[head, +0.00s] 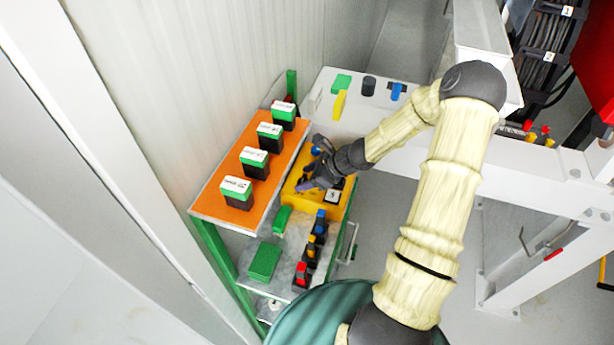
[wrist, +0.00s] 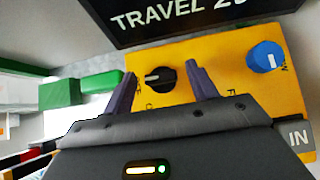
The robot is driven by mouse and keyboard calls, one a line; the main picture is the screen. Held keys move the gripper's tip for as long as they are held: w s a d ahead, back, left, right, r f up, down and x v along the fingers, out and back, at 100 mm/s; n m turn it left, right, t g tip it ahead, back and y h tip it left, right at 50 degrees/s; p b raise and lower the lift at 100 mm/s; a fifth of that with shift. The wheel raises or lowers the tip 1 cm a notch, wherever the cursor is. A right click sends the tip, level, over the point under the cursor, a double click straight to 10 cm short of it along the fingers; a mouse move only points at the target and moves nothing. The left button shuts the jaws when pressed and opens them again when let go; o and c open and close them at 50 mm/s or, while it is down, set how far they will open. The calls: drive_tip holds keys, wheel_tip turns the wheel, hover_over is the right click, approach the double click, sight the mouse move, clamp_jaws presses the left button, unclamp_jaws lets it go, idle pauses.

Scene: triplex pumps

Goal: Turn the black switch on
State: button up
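The black switch (wrist: 160,79) is a round knob with a white pointer mark on a yellow panel (wrist: 218,58), seen in the wrist view. The pointer lies roughly level and points left in that view. My gripper (wrist: 158,84) is open, with one purple finger on each side of the knob and a visible gap to each. Nothing is held. In the head view my gripper (head: 308,183) is over the yellow box (head: 332,213) on the shelf unit and hides the black switch. A blue knob (wrist: 265,57) is on the same panel, to the right.
An orange shelf (head: 215,205) with several black-and-green boxes (head: 237,190) stands left of the yellow box. Green blocks (head: 265,261) and small coloured items (head: 310,255) sit on the lower shelf. A black sign reading "TRAVEL" (wrist: 180,18) borders the panel.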

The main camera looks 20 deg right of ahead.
drive_tip(key=c, duration=0.9)
